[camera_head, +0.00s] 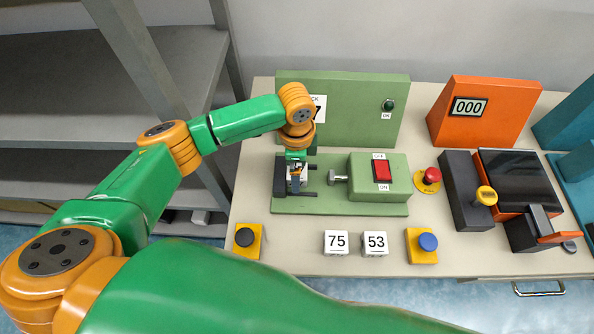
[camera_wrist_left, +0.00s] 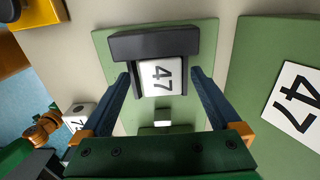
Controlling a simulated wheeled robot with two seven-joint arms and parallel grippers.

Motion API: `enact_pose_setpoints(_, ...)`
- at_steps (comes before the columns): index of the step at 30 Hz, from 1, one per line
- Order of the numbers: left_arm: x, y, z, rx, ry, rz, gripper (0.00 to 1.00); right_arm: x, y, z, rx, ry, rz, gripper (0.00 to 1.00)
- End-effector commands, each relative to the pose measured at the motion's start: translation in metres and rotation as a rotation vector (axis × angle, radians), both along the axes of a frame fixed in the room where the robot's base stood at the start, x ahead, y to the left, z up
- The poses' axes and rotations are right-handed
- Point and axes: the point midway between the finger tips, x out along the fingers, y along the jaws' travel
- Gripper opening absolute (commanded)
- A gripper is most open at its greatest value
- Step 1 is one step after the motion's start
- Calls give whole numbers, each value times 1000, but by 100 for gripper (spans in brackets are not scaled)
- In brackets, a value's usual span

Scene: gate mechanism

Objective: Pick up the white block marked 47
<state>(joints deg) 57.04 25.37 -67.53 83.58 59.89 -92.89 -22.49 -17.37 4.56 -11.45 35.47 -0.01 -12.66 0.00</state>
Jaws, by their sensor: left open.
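The white block marked 47 (camera_wrist_left: 158,76) sits in a dark U-shaped holder (camera_wrist_left: 155,44) on a green base plate (camera_head: 340,206). In the head view my left gripper (camera_head: 296,178) is over this holder and mostly hides the block. In the left wrist view the left gripper (camera_wrist_left: 160,82) is open, with one blue finger on each side of the block and visible gaps between. Whether the fingertips are down at block height I cannot tell. A green upright panel (camera_head: 350,100) behind carries a white sign, also reading 47 in the wrist view (camera_wrist_left: 298,100).
White blocks marked 75 (camera_head: 336,242) and 53 (camera_head: 375,243) stand near the table's front edge, between a black button (camera_head: 245,238) and a blue button (camera_head: 428,242). A green switch box (camera_head: 396,180) with a metal plunger (camera_head: 338,178) is right of the holder. An orange display (camera_head: 480,108) stands farther right.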

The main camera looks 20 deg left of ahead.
Motion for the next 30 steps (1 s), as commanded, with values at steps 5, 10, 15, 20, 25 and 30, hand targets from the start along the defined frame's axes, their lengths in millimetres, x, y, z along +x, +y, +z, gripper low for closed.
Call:
enact_pose_setpoints(5,0,0,-1,0,-1,0,98,1,0,0,0,-3,0,0)
enact_pose_setpoints(10,0,0,0,0,-1,0,54,2,0,0,0,-4,0,0)
enact_pose_setpoints(15,0,0,0,0,-1,0,8,2,0,0,0,-4,0,0)
enact_pose_setpoints(20,0,0,0,-1,-1,0,0,3,0,0,0,-5,0,0)
enact_pose_setpoints(25,1,0,6,-1,-2,0,0,3,0,0,0,-6,0,0)
enact_pose_setpoints(30,2,-1,47,-2,-7,-1,0,3,0,-3,0,-6,0,0)
